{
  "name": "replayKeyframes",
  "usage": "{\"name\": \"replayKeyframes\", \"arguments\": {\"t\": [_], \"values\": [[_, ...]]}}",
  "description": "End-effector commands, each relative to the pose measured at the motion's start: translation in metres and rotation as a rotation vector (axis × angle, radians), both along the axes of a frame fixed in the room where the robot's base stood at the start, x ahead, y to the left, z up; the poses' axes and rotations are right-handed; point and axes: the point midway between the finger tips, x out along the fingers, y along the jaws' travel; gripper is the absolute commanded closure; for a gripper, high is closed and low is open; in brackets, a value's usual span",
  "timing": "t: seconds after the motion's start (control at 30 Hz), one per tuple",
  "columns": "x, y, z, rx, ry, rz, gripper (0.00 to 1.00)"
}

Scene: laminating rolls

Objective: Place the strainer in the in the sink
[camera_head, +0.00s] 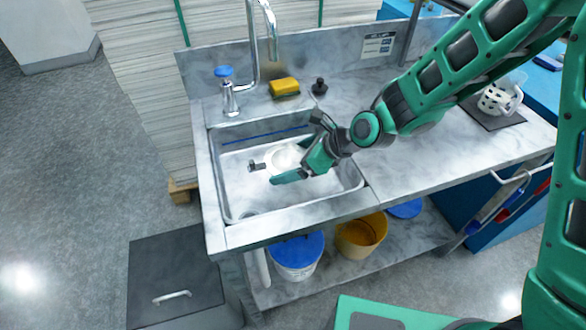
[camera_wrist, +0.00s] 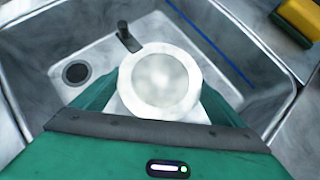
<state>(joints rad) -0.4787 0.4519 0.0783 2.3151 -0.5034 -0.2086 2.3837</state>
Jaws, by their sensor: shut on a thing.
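The strainer (camera_head: 286,158) appears as a round, whitish piece with a pale grey middle; its fine detail is too small to tell. My gripper (camera_head: 303,152) is shut on it, inside the outline of the sink (camera_head: 216,172). In the wrist view the strainer (camera_wrist: 160,78) sits between my two green fingers (camera_wrist: 158,100), its round face toward the camera. A short dark peg or handle (camera_wrist: 128,37) shows just beyond its rim; I cannot tell whether it is joined to it. The sink (camera_wrist: 60,48) has a dark drain (camera_wrist: 75,73). I cannot tell whether the strainer touches the basin floor.
A faucet (camera_head: 252,50), a blue-capped dispenser (camera_head: 226,85), a yellow sponge (camera_head: 284,87) and a small black item (camera_head: 319,87) stand behind the basin. A white perforated container (camera_head: 497,98) is on the counter's right. Buckets (camera_head: 361,234) stand below. The near counter right of the sink is clear.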

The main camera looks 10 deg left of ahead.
Motion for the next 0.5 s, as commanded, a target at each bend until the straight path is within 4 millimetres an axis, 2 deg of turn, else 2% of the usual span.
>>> {"name": "replayKeyframes", "arguments": {"t": [0.23, 0.5], "values": [[-0.001, 0.000, -0.032, -0.002, 0.003, -0.001, 0.34], [0.000, 0.000, -0.034, 0.000, 0.000, -0.001, 0.34]]}}
